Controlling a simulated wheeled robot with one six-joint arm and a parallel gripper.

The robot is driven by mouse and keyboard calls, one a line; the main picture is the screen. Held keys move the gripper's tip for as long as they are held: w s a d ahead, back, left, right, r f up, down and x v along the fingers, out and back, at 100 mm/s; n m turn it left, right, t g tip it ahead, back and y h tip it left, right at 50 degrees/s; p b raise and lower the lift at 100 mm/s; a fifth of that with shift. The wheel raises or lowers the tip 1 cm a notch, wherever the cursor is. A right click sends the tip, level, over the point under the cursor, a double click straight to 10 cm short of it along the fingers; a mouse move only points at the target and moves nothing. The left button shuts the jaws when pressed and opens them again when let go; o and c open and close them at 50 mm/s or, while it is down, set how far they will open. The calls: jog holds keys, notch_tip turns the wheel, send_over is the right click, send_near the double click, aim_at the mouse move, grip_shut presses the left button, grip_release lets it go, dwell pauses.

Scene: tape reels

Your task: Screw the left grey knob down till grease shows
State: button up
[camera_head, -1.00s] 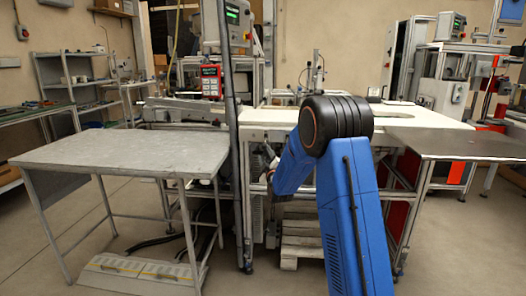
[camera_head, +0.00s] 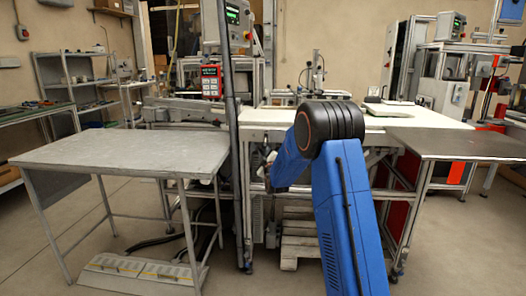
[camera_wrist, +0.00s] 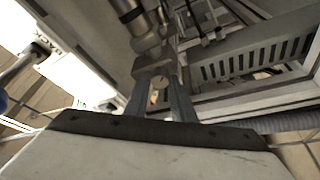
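My gripper (camera_wrist: 160,82) shows in the wrist view with its two grey fingers apart, pointing into the machine's underside. A pale, tan spot shows in the gap between them; I cannot tell what it is. A light grey block (camera_wrist: 153,67) lies just beyond the fingertips, with dark grey metal cylinders (camera_wrist: 138,20) above it. I cannot tell whether the fingers touch the block, and I cannot pick out the left grey knob or any grease for sure.
A slotted grey panel (camera_wrist: 255,62) and a ribbed hose (camera_wrist: 288,121) are to the right in the wrist view. In the head view, a grey table (camera_head: 120,150) stands left, a dark upright post (camera_head: 234,130) beside it, and a brown-topped table (camera_head: 460,144) right.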

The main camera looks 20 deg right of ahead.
jog(key=shift+m, duration=0.3)
jog(key=m+h, duration=0.2)
jog(key=m, duration=0.2)
jog(key=m+h, duration=0.2)
jog(key=m, duration=0.2)
jog(key=m+h, duration=0.2)
jog(key=m, duration=0.1)
jog(key=shift+w+a+f+m, duration=0.15)
jog(key=shift+a+f+m, duration=0.15)
jog(key=shift+m, duration=0.4)
jog(key=o, duration=1.1)
jog(key=shift+c, duration=0.2)
jog(key=v, duration=1.7)
jog(key=shift+f, duration=0.3)
